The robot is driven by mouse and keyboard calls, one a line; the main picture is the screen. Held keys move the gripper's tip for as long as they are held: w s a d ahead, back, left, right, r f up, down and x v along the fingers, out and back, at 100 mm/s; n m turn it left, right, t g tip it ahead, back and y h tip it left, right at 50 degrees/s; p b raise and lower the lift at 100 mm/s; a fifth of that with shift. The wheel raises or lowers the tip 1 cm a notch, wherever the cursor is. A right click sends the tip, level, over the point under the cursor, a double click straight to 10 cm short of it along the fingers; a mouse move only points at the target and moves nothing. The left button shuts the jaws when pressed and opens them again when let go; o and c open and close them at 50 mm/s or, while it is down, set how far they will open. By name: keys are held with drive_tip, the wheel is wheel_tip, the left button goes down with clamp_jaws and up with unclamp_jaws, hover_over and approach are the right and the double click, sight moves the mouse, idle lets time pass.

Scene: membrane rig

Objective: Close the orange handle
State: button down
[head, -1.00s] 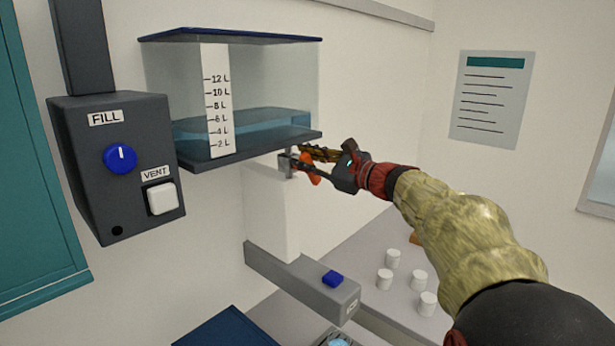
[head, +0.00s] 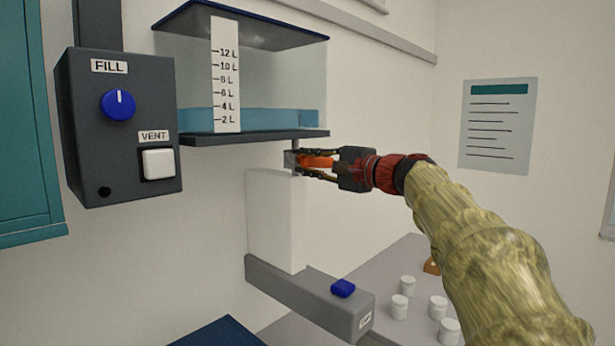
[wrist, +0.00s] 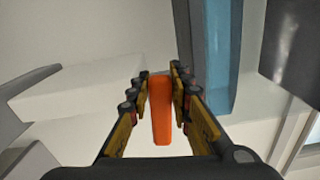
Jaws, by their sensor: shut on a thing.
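The orange handle (head: 318,162) sits on a small grey valve (head: 291,159) under the tank's dark base. In the head view it points right, roughly level, toward my wrist. My gripper (head: 304,163) is shut on the handle, one finger above it and one below. In the wrist view the orange handle (wrist: 160,112) lies lengthwise between the two finger rows of my gripper (wrist: 159,76). The fingers hide part of the valve.
The clear tank (head: 275,85) with blue water hangs above. A white block (head: 275,220) stands below on a grey bar with a blue button (head: 343,288). A FILL/VENT box (head: 120,125) is at left. Several white jars (head: 400,306) stand on the counter.

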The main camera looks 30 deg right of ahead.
drive_tip(key=shift+f+n+b, duration=0.45)
drive_tip(key=shift+n+b, duration=0.35)
drive_tip(key=shift+b, duration=0.05)
drive_tip(key=c, duration=1.7)
unclamp_jaws()
drive_tip(key=shift+o, duration=0.4)
drive_tip(key=shift+r, duration=0.1)
drive_tip(key=v, duration=1.2)
